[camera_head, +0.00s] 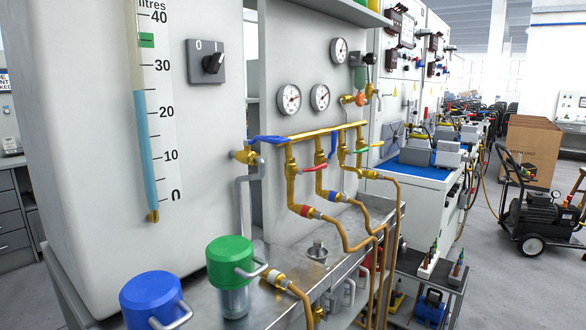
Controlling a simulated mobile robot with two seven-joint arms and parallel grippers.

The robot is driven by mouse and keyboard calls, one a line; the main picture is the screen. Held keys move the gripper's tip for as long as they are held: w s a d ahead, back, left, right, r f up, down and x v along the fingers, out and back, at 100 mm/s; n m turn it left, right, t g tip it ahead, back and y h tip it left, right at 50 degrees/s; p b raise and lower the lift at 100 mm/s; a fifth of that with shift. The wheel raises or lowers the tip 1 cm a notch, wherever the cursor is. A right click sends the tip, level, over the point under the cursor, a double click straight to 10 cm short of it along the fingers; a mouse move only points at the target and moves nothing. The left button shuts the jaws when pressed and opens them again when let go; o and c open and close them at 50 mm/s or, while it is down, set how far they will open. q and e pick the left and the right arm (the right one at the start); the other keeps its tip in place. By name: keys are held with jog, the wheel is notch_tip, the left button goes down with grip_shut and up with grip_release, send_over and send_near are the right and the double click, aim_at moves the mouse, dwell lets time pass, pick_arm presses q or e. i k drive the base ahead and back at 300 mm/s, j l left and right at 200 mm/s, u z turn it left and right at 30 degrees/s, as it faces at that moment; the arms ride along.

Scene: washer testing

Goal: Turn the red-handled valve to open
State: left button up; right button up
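The red-handled valve (315,168) sits on a brass pipe below the horizontal brass manifold (325,131). Its red lever points to the right, roughly crosswise to the downward pipe. A blue lever (268,140) sticks out to the left at the manifold's left end. Another blue lever (333,146) stands roughly upright to the right of the red one. A green lever (367,149) points right, further along. Neither of my grippers is in the head view.
A white tank with a level scale (157,100) fills the left. Blue (151,299) and green (230,259) capped containers stand in front, near the metal bench (245,318). Pressure gauges (289,98) are on the panel behind the valves. A wheeled compressor (538,215) and cardboard box (530,150) stand on the floor at right.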

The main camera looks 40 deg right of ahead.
aim_at(324, 165)
jog(key=l+u, duration=0.7)
jog(key=u, duration=0.2)
jog(key=k+l+u, duration=0.2)
jog(key=l, duration=0.2)
jog(key=k+l+u, duration=0.15)
jog(key=l, duration=0.25)
jog(key=k+l, duration=0.2)
jog(key=l, duration=0.25)
jog(key=k+l+u, duration=0.15)
jog(key=l, duration=0.3)
jog(key=k+l, duration=0.2)
jog(key=l, duration=0.2)
jog(key=k+l+u, duration=0.15)
jog(key=l, duration=0.25)
jog(key=k, duration=0.05)
